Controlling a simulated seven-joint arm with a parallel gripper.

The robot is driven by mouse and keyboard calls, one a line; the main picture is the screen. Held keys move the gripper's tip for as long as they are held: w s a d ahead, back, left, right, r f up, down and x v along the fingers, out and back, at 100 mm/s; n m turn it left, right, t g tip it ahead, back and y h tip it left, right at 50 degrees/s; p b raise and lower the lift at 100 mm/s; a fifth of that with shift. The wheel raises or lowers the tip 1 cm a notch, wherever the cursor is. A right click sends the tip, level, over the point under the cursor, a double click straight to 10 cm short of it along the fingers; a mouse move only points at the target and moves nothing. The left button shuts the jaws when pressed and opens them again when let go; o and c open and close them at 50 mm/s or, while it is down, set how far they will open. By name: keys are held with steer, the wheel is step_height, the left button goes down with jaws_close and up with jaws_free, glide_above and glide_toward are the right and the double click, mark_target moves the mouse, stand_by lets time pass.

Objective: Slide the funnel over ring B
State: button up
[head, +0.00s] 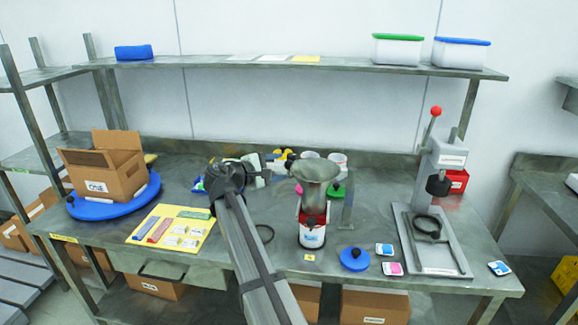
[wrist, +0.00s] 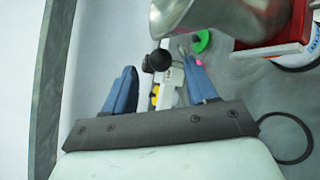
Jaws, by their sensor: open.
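The metal funnel (head: 316,171) sits above a red and white unit (head: 312,236) right of the bench's middle. It also shows at the top of the wrist view (wrist: 215,14). A black ball knob (wrist: 157,60) on a pale metal bar (wrist: 167,90) is beside the funnel. My gripper (head: 277,166) is left of the funnel. In the wrist view its two blue fingers (wrist: 160,78) are apart, one on each side of the knob and bar. I cannot see whether either finger touches. No ring B label is readable; the funnel's underside is hidden.
White round tubs (head: 338,160) and a green disc (head: 337,190) are behind the funnel. A blue lid (head: 355,259) lies in front to the right. A lever press (head: 440,190) stands at the right. A yellow mat (head: 170,228) is at the left.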

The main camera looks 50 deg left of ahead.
mark_target(286, 166)
steer(key=shift+x, duration=2.65)
steer(key=shift+c, duration=0.4)
jaws_close()
